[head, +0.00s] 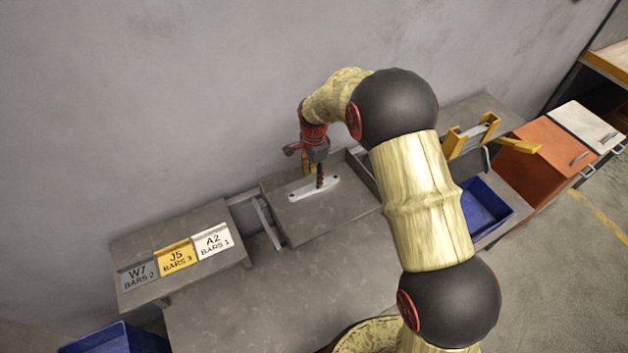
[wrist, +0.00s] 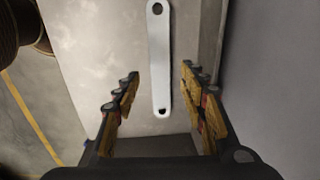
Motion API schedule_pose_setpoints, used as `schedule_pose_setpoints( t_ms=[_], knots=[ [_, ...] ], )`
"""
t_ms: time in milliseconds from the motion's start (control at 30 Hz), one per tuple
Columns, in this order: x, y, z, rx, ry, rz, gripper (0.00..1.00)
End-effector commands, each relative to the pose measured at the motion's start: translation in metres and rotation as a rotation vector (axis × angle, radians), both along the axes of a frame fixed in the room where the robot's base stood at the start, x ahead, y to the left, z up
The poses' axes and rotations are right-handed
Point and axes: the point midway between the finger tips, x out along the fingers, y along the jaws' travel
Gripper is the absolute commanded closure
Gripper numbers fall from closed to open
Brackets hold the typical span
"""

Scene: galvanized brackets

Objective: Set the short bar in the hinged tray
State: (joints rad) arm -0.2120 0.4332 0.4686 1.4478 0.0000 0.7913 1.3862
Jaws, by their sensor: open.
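The short bar (head: 301,194) is a flat pale metal strip with rounded ends and a hole near each end. It lies flat on the bare floor of a grey metal tray (head: 318,221), which looks like the hinged tray; its hinge is not clear. My gripper (head: 320,183) points down over the middle of the bar. In the wrist view, the bar (wrist: 159,55) runs lengthwise in the gap between the open, yellow-padded fingers (wrist: 160,80). It shows clear of both fingers there. Part of the bar is hidden behind the gripper in the head view.
A sloped grey shelf (head: 190,221) with labels W7, J5 and A2 stands left of the tray. A blue bin (head: 487,207) and yellow brackets (head: 462,140) are to the right. Orange (head: 540,157) and white lidded boxes stand farther right. The grey bench (head: 270,300) in front is clear.

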Motion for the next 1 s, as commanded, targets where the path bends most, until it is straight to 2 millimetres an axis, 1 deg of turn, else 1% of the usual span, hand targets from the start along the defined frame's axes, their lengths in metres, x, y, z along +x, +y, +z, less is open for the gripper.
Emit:
schedule_pose_setpoints(
  t_ms=[33, 100, 200, 300, 467, 667, 767, 867, 967, 1000],
  knots=[
    [0.0, 0.0, 0.015, 0.001, -0.002, 0.0, 0.58],
    [0.001, 0.0, 0.029, 0.001, -0.003, 0.0, 0.58],
    [0.001, 0.0, 0.048, 0.0, -0.003, 0.0, 0.58],
    [0.0, 0.0, 0.062, 0.0, -0.001, 0.0, 0.58],
    [0.0, 0.0, 0.074, 0.0, 0.001, 0.0, 0.58],
    [-0.001, 0.0, 0.078, 0.0, 0.0, 0.002, 0.58],
    [-0.003, -0.004, 0.09, 0.002, -0.011, 0.021, 0.58],
    [-0.011, -0.011, 0.116, 0.006, -0.035, 0.072, 0.58],
    [-0.026, -0.024, 0.152, 0.008, -0.073, 0.15, 0.58],
    [-0.034, -0.029, 0.167, 0.007, -0.087, 0.186, 0.58]
  ],
)
